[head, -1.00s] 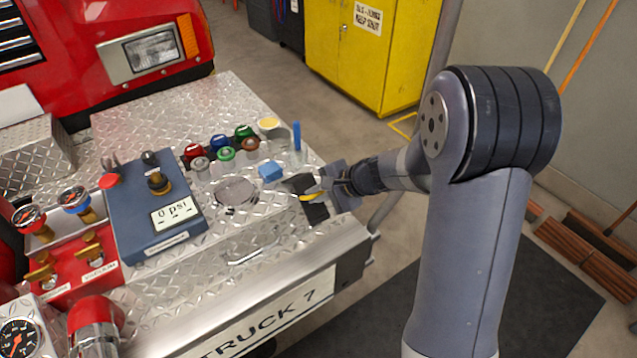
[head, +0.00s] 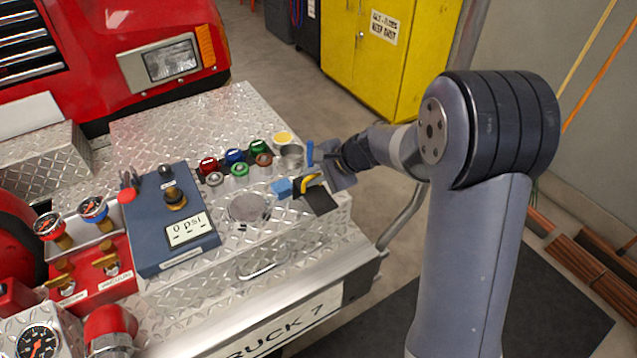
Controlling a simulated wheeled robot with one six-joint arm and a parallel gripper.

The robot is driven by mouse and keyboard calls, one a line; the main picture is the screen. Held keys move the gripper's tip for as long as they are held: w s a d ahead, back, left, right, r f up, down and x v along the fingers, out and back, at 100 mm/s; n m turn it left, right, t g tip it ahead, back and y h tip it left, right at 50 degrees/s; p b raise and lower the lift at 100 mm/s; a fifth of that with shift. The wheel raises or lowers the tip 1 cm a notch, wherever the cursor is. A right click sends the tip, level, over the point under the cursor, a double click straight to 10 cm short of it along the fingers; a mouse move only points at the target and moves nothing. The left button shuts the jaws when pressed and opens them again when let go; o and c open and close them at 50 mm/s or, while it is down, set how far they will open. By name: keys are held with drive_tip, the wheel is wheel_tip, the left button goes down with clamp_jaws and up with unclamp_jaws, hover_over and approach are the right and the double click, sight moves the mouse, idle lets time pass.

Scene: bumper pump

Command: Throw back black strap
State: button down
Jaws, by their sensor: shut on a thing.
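The black strap (head: 319,203) shows as a dark flat patch near the right end of the diamond-plate bumper (head: 210,125). A curved yellow piece (head: 308,182) lies at its far edge. I cannot tell whether that is part of the strap. My gripper (head: 326,172) reaches in from the right at the strap's far side. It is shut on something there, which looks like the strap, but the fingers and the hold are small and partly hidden. A blue block (head: 281,188) sits just left of the strap, and a blue upright piece (head: 310,152) stands beyond it.
Several coloured caps (head: 236,157) stand left of my gripper. A blue box with a gauge reading 0 psi (head: 188,231) is farther left. A metal rail (head: 405,215) runs down at the bumper's right end. A yellow cabinet (head: 375,50) stands behind on open floor.

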drive_tip(key=shift+w+a+r, duration=0.15)
drive_tip(key=shift+w+a, duration=0.05)
drive_tip(key=shift+a, duration=0.1)
drive_tip(key=c, duration=1.5)
unclamp_jaws()
drive_tip(key=shift+s, duration=0.1)
drive_tip(key=shift+d+r, duration=0.3)
drive_tip(key=shift+r, duration=0.05)
drive_tip(key=b+v, duration=0.1)
drive_tip(key=v, duration=0.9)
